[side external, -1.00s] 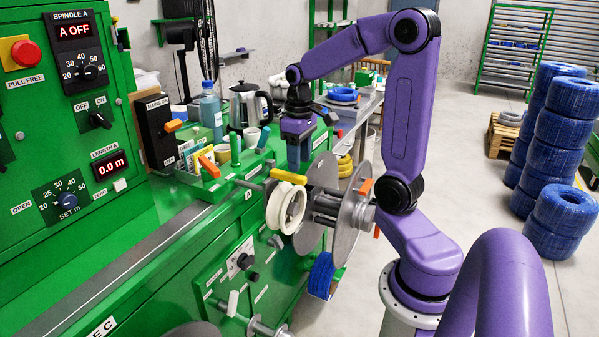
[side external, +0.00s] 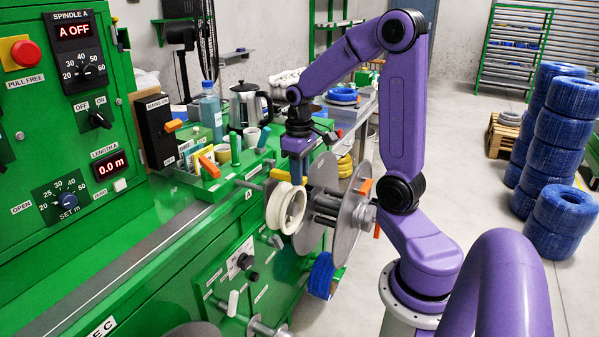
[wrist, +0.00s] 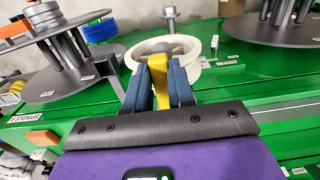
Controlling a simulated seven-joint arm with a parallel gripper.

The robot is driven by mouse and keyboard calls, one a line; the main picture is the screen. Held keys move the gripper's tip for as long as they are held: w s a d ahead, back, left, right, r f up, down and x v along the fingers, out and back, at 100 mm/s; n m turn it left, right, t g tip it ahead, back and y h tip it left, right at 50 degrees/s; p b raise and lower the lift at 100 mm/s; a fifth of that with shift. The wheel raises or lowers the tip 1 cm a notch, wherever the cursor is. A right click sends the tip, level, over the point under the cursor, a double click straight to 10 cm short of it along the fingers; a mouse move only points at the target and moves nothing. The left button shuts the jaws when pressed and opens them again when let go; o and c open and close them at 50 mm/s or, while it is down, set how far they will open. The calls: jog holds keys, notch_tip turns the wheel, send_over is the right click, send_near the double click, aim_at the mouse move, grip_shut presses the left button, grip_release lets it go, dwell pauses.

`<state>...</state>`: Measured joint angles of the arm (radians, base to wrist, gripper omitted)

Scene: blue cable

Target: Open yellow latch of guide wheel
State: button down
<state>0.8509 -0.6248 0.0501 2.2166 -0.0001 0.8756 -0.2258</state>
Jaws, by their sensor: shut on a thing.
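The white guide wheel (side external: 284,208) stands upright at the front edge of the green machine in the side view. It also shows in the wrist view as a white ring (wrist: 207,48) just beyond the fingers. My gripper (wrist: 160,70) is shut on the yellow latch (wrist: 158,78), which sits between its two blue fingers. In the side view my gripper (side external: 297,176) points down at the top of the wheel. The latch is largely hidden there by the fingers, so its exact angle is hard to tell.
A large grey reel (side external: 352,210) stands right beside the wheel. A kettle (side external: 246,106) and a blue bottle (side external: 210,112) are behind.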

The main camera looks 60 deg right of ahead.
aim_at(282, 172)
jog(key=r+g, duration=0.1)
jog(key=w+r+g, duration=0.1)
jog(key=g, duration=0.1)
jog(key=w+r+g, duration=0.1)
jog(key=shift+g, duration=0.4)
jog(key=g, duration=0.1)
jog(key=w+r+g, duration=0.1)
jog(key=shift+w+g, duration=0.1)
jog(key=shift+g, duration=0.2)
jog(key=shift+w+r+g, duration=0.3)
jog(key=shift+w+g, duration=0.2)
jog(key=shift+g, duration=0.35)
jog(key=shift+w+r+g, duration=0.25)
jog(key=shift+w+g, duration=0.25)
jog(key=shift+g, duration=0.35)
jog(key=c, duration=1)
grip_release()
jog(key=shift+o, duration=0.2)
